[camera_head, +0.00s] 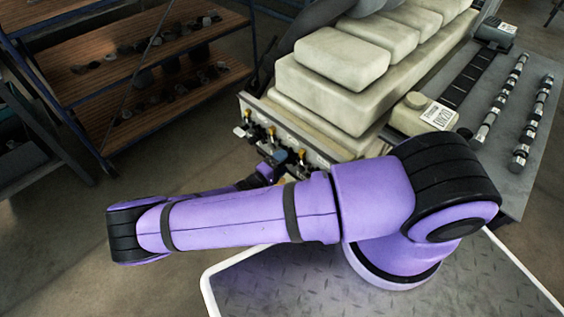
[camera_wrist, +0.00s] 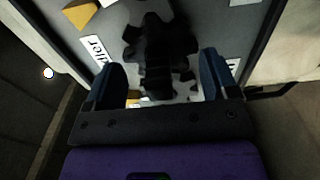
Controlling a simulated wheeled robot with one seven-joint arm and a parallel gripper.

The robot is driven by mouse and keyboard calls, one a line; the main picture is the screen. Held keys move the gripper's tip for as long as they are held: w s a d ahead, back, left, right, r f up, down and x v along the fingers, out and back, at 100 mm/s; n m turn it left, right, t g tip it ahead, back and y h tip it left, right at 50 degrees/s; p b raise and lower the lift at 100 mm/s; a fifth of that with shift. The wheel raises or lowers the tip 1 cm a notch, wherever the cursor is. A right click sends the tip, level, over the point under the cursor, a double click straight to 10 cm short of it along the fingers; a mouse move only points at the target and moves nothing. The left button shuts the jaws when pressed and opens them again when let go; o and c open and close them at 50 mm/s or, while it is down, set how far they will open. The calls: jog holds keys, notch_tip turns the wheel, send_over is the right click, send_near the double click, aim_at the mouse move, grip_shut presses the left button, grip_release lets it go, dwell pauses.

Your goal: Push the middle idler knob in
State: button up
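A dark, lobed knob (camera_wrist: 152,45) shows in the wrist view on a grey panel, beside a white label that partly reads "idler". My gripper (camera_wrist: 161,62) is open, with one dark blue finger on each side of the knob. Whether the fingers touch it I cannot tell. In the head view my gripper (camera_head: 272,167) is at the front panel (camera_head: 315,160) of the engine block, partly hidden by my purple arm. Several small knobs and brass fittings (camera_head: 271,134) line this panel; which is the middle idler knob is unclear there.
Large pale engine covers (camera_head: 340,60) rise behind the panel. A grey bench (camera_head: 505,180) with two shafts (camera_head: 500,95) is at right. A shelf rack (camera_head: 150,70) with small parts stands at left. The floor between rack and engine is clear.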

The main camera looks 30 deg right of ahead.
dwell(0.4)
jog(key=v, duration=0.7)
jog(key=shift+r, duration=0.1)
dwell(0.4)
